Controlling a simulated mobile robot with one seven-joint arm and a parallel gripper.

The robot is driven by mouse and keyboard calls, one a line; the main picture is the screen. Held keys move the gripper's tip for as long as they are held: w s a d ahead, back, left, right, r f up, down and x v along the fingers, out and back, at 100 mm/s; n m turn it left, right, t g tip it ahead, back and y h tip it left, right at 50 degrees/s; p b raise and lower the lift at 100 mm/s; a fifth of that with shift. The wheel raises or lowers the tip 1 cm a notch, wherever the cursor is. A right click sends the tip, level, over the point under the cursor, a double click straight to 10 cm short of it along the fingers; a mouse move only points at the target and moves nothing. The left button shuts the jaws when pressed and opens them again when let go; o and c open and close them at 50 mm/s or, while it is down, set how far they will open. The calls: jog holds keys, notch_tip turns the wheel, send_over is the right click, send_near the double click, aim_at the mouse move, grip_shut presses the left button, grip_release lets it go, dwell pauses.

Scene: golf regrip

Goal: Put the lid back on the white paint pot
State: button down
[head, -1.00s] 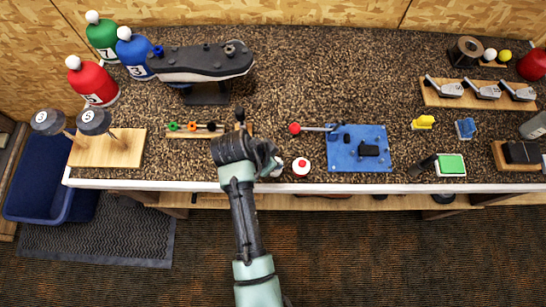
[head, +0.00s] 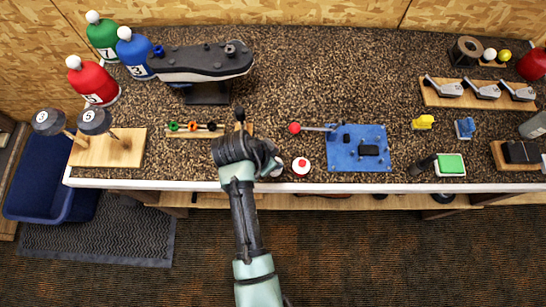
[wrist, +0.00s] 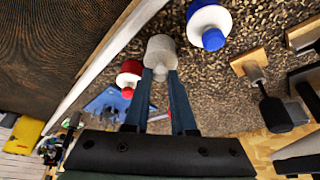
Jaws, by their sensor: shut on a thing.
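In the wrist view my gripper (wrist: 160,78) has its two fingers close together around a small pale knob. The knob belongs to a whitish round piece, the white paint pot and its lid (wrist: 161,48), which look lined up. I cannot tell whether the lid touches the pot or hovers just above it. In the head view my gripper (head: 262,160) is low at the counter's front edge. It hides most of the white pot there.
A white pot with a red knob (head: 302,167) stands just right of my gripper; it also shows in the wrist view (wrist: 130,72). A blue-knobbed pot (wrist: 207,20) is close on the other side. A rack of coloured pieces (head: 180,134) lies behind left.

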jog(key=shift+c, duration=0.9)
grip_release()
jog(key=shift+r, duration=0.1)
jog(key=shift+r+p, duration=3.35)
jog(key=shift+r, duration=0.1)
grip_shut()
jog(key=shift+f, duration=0.25)
